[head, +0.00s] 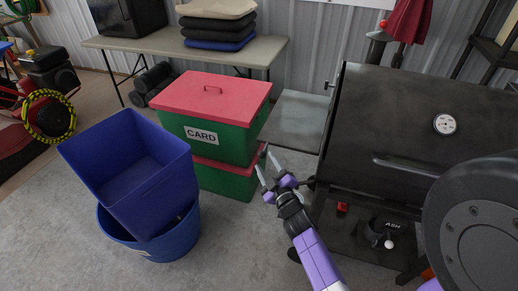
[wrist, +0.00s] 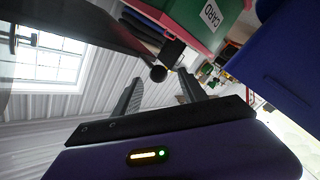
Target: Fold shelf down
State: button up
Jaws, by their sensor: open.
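The side shelf (head: 295,120) is a flat grey panel on the left side of the black grill (head: 400,130). It stands out level from the grill in the head view. My gripper (head: 264,158) is below and in front of the shelf's near left corner, beside the green boxes. Its fingers are apart and nothing shows between them in the head view. In the wrist view my gripper (wrist: 160,76) is also open, and a small dark round thing (wrist: 158,73) appears between the fingertips; I cannot tell its distance. The shelf's underside and supports are hidden in the head view.
Stacked green boxes with red lids (head: 212,95) stand close left of my gripper. Blue bins (head: 135,165) are farther left on the floor. A folding table (head: 140,42) stands behind.

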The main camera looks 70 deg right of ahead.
jog(key=x, duration=0.7)
jog(key=shift+w+d+b, duration=0.2)
jog(key=shift+d+b, duration=0.2)
jog(key=shift+d, duration=0.05)
grip_shut()
jog(key=shift+a+f, duration=0.15)
dwell(0.9)
